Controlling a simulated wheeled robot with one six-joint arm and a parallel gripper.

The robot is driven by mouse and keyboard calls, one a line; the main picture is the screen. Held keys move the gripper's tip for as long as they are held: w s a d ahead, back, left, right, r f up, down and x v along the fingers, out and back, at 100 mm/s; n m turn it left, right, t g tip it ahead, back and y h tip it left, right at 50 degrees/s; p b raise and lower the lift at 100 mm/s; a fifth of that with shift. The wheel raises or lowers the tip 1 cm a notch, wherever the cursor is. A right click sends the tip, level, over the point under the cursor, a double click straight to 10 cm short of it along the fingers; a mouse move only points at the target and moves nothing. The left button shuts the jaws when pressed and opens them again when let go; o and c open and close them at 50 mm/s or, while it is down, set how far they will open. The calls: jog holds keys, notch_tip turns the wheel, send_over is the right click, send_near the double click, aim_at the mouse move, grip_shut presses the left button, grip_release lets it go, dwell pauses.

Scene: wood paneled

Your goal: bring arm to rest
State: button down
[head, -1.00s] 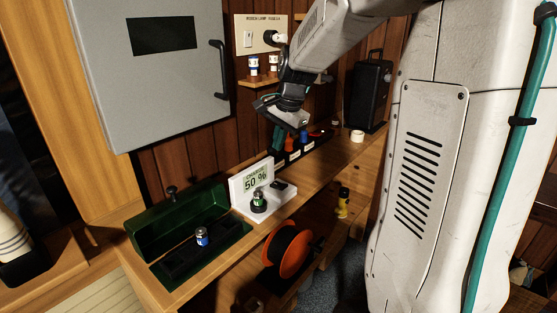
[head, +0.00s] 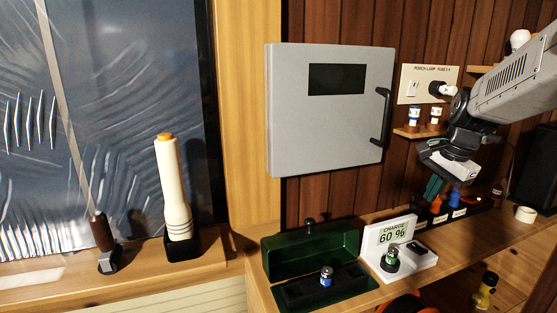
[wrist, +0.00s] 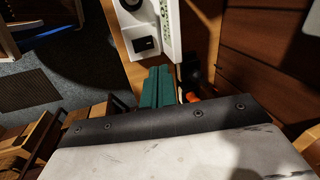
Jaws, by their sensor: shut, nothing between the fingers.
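My gripper (head: 433,187) is at the right in the head view, in the air in front of the wood wall, above the shelf. In the wrist view its teal fingers (wrist: 158,88) lie side by side, shut with nothing between them. The fingers point down and hold no object. My arm reaches in from the right edge of the head view.
Below stand a white charger (head: 408,262) reading 60 %, with a green-banded cell on it, and an open green box (head: 280,262) with a blue-banded cell. A cream cylinder (head: 171,190) stands by the window.

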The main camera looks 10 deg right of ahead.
jog(key=s+a+n, duration=0.4)
jog(key=s+a, duration=0.1)
jog(key=s, duration=0.4)
jog(key=s+a+f+n, duration=0.1)
jog(key=s+a+n, duration=0.4)
jog(key=s, duration=0.4)
jog(key=s+a+n+g, duration=0.1)
jog(key=s+a+n, duration=0.4)
jog(key=s, duration=0.4)
jog(key=shift+s+a+f+h, duration=0.25)
jog(key=shift+a+f+h, duration=0.05)
jog(key=shift+h, duration=0.1)
